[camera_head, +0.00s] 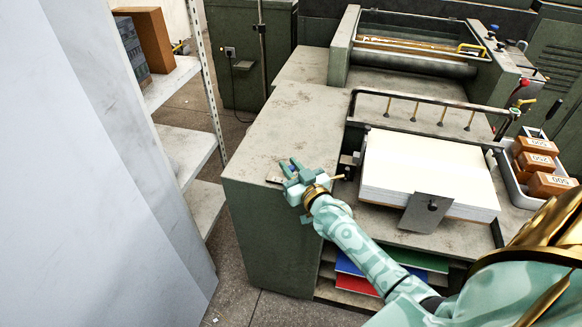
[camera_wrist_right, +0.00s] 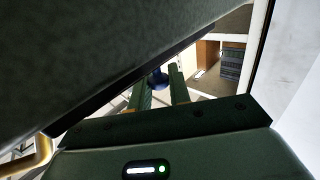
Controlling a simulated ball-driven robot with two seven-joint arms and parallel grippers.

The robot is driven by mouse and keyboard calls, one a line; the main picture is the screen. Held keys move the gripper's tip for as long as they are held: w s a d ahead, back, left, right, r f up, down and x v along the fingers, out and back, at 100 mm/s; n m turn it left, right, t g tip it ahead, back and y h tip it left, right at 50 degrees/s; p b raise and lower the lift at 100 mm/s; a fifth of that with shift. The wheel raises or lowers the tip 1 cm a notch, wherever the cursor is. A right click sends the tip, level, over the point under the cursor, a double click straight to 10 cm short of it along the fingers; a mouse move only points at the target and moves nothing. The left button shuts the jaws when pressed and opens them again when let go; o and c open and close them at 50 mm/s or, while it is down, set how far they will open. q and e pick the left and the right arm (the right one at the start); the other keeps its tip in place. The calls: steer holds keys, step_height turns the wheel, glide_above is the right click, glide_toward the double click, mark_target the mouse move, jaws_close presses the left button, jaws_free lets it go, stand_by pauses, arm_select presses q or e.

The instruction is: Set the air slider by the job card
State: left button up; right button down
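My right gripper (camera_head: 286,166) is over the left end of the grey machine top, its fingers pointing away from my arm. In the right wrist view its two fingers (camera_wrist_right: 160,84) stand apart. A small blue knob (camera_wrist_right: 157,80) shows between and just beyond them, with no clear contact. In the head view a bit of blue (camera_head: 293,168) shows among the fingers, and a small dark plate edge (camera_head: 274,180) shows beside them. The gripper hides most of that plate, so I cannot read the slider's setting. I cannot make out a job card. My left gripper is not in view.
A white paper stack (camera_head: 428,172) lies right of my gripper, with a grey metal plate (camera_head: 426,212) at its front. A tray (camera_head: 507,172) with several numbered orange-brown blocks stands farther right. Shelving (camera_head: 186,148) and a pale panel are at the left. The machine top (camera_head: 290,115) behind my gripper is clear.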

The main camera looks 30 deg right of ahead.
steer(key=shift+s+d+r+p, duration=0.15)
steer(key=shift+s+d+p, duration=0.35)
steer(key=shift+s+p, duration=0.15)
steer(key=shift+s+d, duration=0.15)
steer(key=shift+f, duration=0.2)
steer(key=c, duration=1.4)
jaws_free()
steer(key=s+p, duration=0.1)
steer(key=s, duration=0.4)
steer(key=s+a, duration=0.1)
steer(key=s, duration=0.4)
steer(key=s+p, duration=0.1)
steer(key=s, duration=0.5)
steer(key=shift+s+a+p, duration=0.1)
steer(key=shift+a+p, duration=0.05)
steer(key=shift+p, duration=0.15)
